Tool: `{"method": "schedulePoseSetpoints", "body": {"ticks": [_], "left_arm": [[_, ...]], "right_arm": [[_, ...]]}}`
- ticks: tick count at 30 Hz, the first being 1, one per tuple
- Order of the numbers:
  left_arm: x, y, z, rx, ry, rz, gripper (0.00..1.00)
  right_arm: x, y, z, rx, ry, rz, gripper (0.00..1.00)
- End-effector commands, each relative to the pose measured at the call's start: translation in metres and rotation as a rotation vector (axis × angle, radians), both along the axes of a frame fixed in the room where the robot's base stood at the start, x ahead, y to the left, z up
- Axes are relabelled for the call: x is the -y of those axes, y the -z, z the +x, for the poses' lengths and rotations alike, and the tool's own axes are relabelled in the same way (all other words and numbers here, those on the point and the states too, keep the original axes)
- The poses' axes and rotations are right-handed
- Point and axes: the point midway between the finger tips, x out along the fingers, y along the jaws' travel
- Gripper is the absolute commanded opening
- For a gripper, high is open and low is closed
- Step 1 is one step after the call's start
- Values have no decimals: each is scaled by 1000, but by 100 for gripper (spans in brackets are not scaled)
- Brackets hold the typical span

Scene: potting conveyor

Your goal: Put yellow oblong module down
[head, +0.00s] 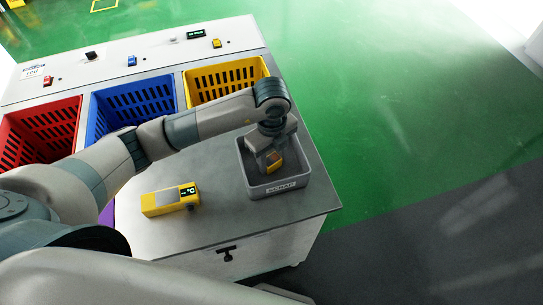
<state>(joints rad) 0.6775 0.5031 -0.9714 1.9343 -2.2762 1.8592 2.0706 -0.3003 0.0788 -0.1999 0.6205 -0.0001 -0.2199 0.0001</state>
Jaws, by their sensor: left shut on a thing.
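My left gripper (269,158) points down into a grey open bin (284,187) near the right end of the table. It is shut on a yellow module (275,163), which shows only in part between the fingers. The module is inside the bin's outline; I cannot tell whether it touches the bin's floor. Another yellow oblong device (161,203) with a dark display lies on the tabletop, left of the bin. My right gripper is not in view.
Red (41,150), blue (104,123) and yellow (239,68) slotted crates line the table's back. Behind them is a white panel (164,48) with small colored modules. The tabletop (228,214) is clear between the device and the bin. Green floor lies to the right.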

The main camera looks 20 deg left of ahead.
Motion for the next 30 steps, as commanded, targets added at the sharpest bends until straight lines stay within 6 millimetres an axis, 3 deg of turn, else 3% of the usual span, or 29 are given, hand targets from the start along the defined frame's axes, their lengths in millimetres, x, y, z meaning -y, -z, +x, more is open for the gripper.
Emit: {"method": "schedulePoseSetpoints", "body": {"ticks": [13,14,16,30], "left_arm": [[0,7,1,2,0,0,17],[0,7,0,2,0,0,42],[0,6,0,2,0,0,59],[0,1,1,2,0,0,59]], "right_arm": [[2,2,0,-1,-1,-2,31],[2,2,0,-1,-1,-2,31],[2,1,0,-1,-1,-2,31],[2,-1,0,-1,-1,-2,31]]}}
